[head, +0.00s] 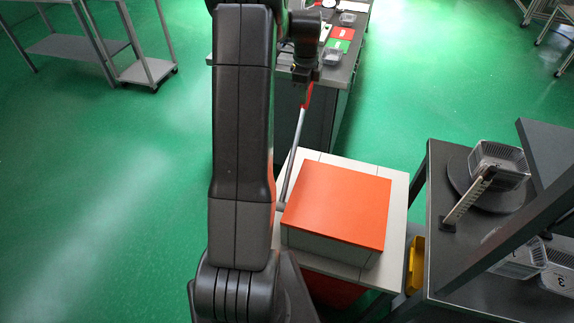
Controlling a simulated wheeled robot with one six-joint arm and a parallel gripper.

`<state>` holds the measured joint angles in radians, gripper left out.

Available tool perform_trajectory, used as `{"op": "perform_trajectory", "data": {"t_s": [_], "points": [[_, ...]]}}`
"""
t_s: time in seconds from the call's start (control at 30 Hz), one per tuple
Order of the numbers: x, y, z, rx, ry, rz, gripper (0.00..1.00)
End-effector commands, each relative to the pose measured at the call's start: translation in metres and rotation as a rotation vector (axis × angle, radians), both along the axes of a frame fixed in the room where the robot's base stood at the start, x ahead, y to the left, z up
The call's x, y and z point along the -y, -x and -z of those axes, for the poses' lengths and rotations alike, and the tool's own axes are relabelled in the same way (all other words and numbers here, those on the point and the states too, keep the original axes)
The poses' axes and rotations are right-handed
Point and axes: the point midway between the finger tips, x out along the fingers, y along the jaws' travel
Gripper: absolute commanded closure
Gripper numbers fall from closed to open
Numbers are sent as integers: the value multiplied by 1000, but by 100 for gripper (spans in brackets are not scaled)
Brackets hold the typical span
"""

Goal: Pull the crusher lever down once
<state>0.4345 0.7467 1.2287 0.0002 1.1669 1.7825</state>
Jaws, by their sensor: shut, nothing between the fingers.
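The crusher (337,204) is a box with an orange top and grey sides, standing on a white-topped stand. Its lever (296,150) is a thin grey rod on the left side, rising steeply away from the box to a red grip (307,97). My gripper (306,82) is at the upper end of the lever, right over the red grip. It is shut with nothing held. Its fingers are small and dark here, and I cannot tell whether they touch the grip. My arm hides part of the area left of the crusher.
A dark bench (343,75) with red and green cards and clear trays stands behind. A yellow bin (415,265) stands between.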

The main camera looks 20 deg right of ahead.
Motion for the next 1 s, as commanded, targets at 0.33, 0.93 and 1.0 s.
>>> {"op": "perform_trajectory", "data": {"t_s": [0.33,0.93,1.0], "points": [[11,-14,20,2,1,1,100],[24,-32,45,2,1,0,100],[21,-28,41,2,1,0,100]]}}
